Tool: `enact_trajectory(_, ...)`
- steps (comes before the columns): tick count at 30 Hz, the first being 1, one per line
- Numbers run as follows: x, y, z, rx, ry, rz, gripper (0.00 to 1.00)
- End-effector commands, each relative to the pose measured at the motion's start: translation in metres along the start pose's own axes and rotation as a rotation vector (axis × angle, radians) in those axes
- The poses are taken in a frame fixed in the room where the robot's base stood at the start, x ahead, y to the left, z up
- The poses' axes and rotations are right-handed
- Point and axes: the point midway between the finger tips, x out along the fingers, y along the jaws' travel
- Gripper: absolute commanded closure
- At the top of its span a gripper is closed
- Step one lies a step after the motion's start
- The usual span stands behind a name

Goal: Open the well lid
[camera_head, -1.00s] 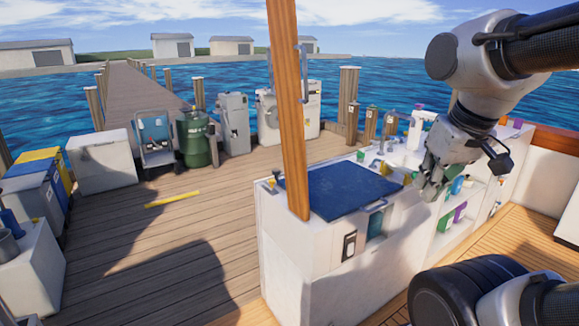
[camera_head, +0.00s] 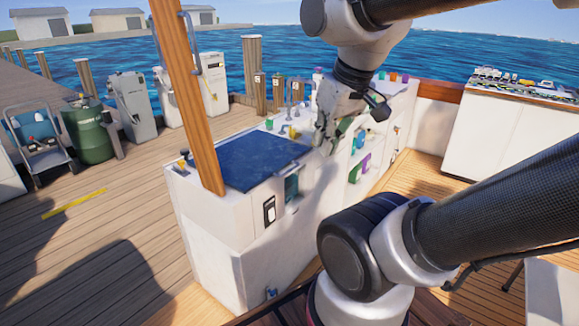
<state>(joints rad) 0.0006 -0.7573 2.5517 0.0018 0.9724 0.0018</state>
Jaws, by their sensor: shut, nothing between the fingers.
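The well lid (camera_head: 258,161) is a flat dark blue panel that lies closed on top of a white counter (camera_head: 216,236). A metal handle (camera_head: 288,170) shows at its right front edge. A wooden post (camera_head: 187,95) stands in front of the lid's left end and hides part of it. My gripper (camera_head: 322,144) is shut and empty. It hangs over the counter to the right of the lid, pointing down, and looks apart from the lid and handle.
Small bottles and a tap (camera_head: 283,128) stand on the counter behind the lid. Coloured items (camera_head: 361,162) sit on the counter's right front side. A white cabinet (camera_head: 500,135) stands at the right. The wooden deck (camera_head: 90,235) at the left is mostly clear.

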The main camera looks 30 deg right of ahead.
Motion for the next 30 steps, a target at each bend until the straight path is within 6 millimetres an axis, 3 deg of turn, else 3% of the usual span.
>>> enact_trajectory(1,0.000,0.001,0.000,0.003,0.000,0.001,0.87)
enact_trajectory(4,0.003,0.009,0.003,0.041,-0.021,0.016,0.69)
enact_trajectory(11,0.050,0.045,0.018,0.228,-0.270,0.045,0.68)
enact_trajectory(15,0.087,0.058,0.022,0.422,-0.419,-0.019,0.68)
enact_trajectory(23,0.166,0.060,0.024,0.793,-0.616,-0.271,0.68)
enact_trajectory(30,0.254,0.062,0.004,1.116,-0.619,-0.606,0.68)
